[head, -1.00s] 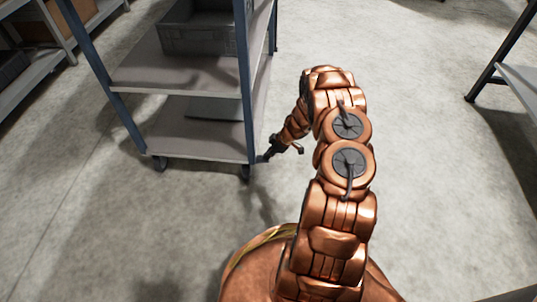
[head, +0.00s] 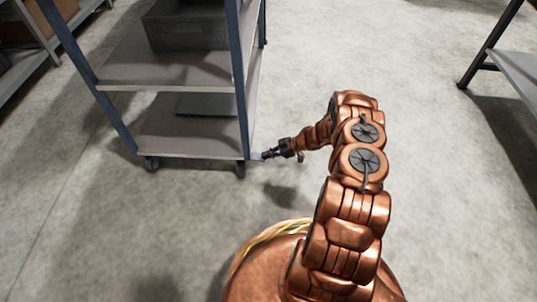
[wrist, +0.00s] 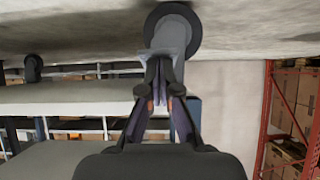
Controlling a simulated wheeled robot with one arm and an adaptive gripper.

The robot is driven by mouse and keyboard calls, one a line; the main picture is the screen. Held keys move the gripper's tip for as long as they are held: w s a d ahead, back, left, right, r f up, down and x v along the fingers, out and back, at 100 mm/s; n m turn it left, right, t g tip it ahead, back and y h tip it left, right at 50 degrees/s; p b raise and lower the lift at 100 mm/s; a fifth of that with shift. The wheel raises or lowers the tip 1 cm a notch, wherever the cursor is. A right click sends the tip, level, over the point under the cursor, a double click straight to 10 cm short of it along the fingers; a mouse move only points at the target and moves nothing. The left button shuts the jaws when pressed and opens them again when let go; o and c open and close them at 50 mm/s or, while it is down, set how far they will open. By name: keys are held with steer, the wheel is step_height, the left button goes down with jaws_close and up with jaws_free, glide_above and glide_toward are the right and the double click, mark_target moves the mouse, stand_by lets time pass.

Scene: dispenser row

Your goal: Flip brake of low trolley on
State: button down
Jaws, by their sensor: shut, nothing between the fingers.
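The low trolley (head: 190,136) has blue posts and grey shelves and stands left of my arm in the head view. Its near right caster (head: 240,170) is below the near right post. My gripper (head: 262,156) is at that corner, pointing left, with its fingers shut and nothing held. In the wrist view the picture is upside down, with the floor at the top. There the dark caster wheel (wrist: 185,22) and a grey fork or brake tab (wrist: 172,42) lie just beyond my fingertips (wrist: 165,66). I cannot tell whether they touch, or the brake's position.
A grey bin (head: 185,28) stands on the trolley's upper shelf. Another shelf unit (head: 515,65) is at the right, and racks (head: 40,40) are at the far left. The floor (head: 350,60) between is clear.

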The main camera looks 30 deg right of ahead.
steer(key=shift+s+d+f, duration=0.1)
steer(key=shift+f, duration=0.2)
stand_by(0.4)
steer(key=shift+r, duration=0.1)
steer(key=r+p+v, duration=0.1)
steer(key=p+v, duration=0.2)
steer(key=v, duration=1)
steer(key=shift+w+a+r+p, duration=0.25)
steer(key=shift+w+a+p, duration=0.1)
steer(key=shift+a+p, duration=0.05)
